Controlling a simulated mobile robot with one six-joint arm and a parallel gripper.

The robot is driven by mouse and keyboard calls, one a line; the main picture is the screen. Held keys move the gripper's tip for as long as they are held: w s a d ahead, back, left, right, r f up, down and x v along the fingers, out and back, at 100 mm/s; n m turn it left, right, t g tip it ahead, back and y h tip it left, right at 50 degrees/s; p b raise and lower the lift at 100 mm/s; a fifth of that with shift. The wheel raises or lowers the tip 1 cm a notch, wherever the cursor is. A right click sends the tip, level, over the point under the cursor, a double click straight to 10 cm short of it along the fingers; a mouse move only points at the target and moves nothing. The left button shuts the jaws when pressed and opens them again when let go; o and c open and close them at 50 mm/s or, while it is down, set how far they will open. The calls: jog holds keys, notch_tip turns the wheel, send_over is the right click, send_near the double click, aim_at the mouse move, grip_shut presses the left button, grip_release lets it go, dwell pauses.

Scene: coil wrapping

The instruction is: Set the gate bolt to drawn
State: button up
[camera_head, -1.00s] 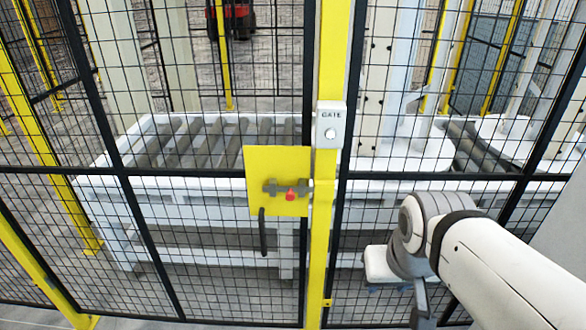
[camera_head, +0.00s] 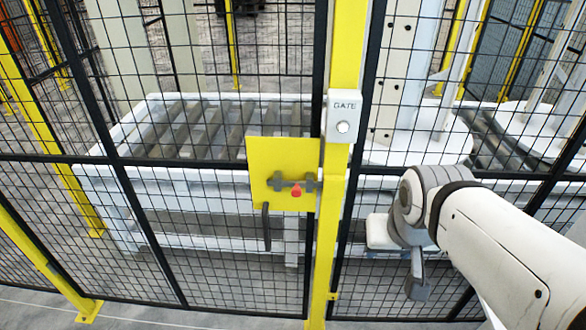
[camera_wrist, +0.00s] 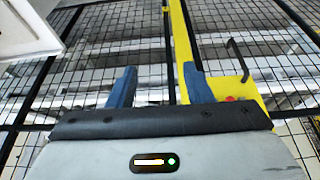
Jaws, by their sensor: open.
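The gate bolt (camera_head: 283,184) is a grey bar with a red knob (camera_head: 296,191) on a yellow plate (camera_head: 270,155) beside the yellow gate post (camera_head: 334,230). A dark pull handle (camera_head: 265,228) hangs below it. In the wrist view the plate (camera_wrist: 243,90) and red knob (camera_wrist: 230,99) lie right of my gripper (camera_wrist: 158,88), partly hidden by its right finger. My gripper's two blue fingers are apart with nothing held between them. In the head view my arm stands right of the post, clear of the bolt, and its fingers are hard to make out.
A white box marked GATE (camera_head: 342,116) sits on the post above the bolt. Black mesh panels (camera_head: 180,240) extend on both sides. Behind them stands a white roller conveyor (camera_head: 200,180). The floor before the gate shows no loose objects.

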jog(key=w+f+m+t+b, duration=0.3)
jog(key=w, duration=0.5)
jog(key=w+f+m+t+b, duration=0.2)
jog(key=w+f+t+b, duration=0.15)
jog(key=w, duration=0.55)
jog(key=w+a+t+y+b, duration=0.1)
jog(key=a, duration=0.1)
jog(key=w+a+f+m+t+y, duration=0.1)
jog(key=w+a+y, duration=0.1)
jog(key=w+a+f+m+t+y+b, duration=0.1)
jog(key=w+y, duration=0.1)
jog(key=shift+a+f+b, duration=0.1)
jog(key=shift+a+b, duration=0.2)
jog(key=shift+a, duration=0.1)
jog(key=m+y+b, duration=0.2)
jog(key=y+b, duration=0.1)
jog(key=y, duration=0.5)
send_near(299, 194)
jog(key=shift+g, duration=0.25)
jog(key=x, duration=0.5)
jog(key=shift+w+a, duration=0.2)
jog(key=shift+w, duration=0.05)
jog(key=shift+h, duration=0.3)
jog(key=p+x, duration=0.1)
jog(key=x, duration=0.6)
jog(key=shift+w+a+r, duration=0.1)
jog(key=shift+r, duration=0.1)
grip_shut()
